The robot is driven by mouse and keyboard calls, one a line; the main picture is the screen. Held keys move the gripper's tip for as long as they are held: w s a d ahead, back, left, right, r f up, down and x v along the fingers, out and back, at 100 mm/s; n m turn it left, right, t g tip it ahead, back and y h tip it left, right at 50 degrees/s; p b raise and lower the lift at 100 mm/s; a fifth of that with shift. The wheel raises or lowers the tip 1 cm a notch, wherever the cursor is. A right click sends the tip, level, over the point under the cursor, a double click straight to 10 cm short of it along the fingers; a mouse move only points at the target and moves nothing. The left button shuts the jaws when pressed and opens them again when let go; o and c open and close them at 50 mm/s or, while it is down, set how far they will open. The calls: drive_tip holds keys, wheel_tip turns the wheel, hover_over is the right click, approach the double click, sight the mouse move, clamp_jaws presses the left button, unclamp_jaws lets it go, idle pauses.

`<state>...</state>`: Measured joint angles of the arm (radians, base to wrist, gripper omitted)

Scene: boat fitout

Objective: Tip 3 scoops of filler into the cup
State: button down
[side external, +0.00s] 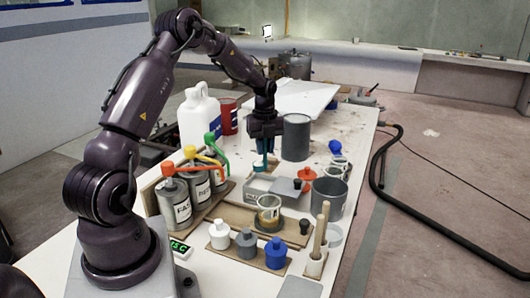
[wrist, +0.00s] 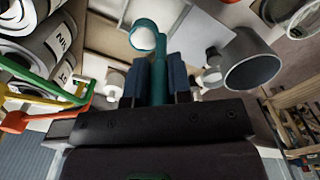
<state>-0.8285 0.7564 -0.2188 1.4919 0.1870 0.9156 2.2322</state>
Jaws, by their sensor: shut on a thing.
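My gripper (side external: 264,146) is shut on the handle of a teal scoop (side external: 260,164) and points down over the work table. In the wrist view the scoop (wrist: 158,42) extends past the fingers, and its round bowl shows a white surface that looks like filler. Below the scoop is a shallow grey box (side external: 262,195) with a pale inside, which may hold the filler. The cup (side external: 269,214), clear with an amber tint, stands on a wooden board nearer the side camera. The scoop is apart from the cup. The cup's contents cannot be made out.
Several tins with red, yellow and green levers (side external: 176,203) stand left of the box. A grey open pot (side external: 329,194) is at the right. Small capped bottles (side external: 246,243) and a holder with wooden sticks (side external: 317,260) stand in front. A large grey can (side external: 296,138) is behind.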

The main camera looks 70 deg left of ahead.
idle(0.5)
drive_tip(key=shift+w+d+r, duration=0.2)
drive_tip(key=shift+w+d, duration=0.05)
drive_tip(key=s+d, duration=0.3)
drive_tip(key=d, duration=1.2)
drive_tip(key=w+a+f+g+h, duration=0.1)
drive_tip(key=a+f+g+h, duration=0.1)
drive_tip(key=a+h, duration=0.4)
drive_tip(key=shift+w+a+f+g+h, duration=0.2)
drive_tip(key=shift+w+f+g+h, duration=0.1)
drive_tip(key=shift+h, duration=2.5)
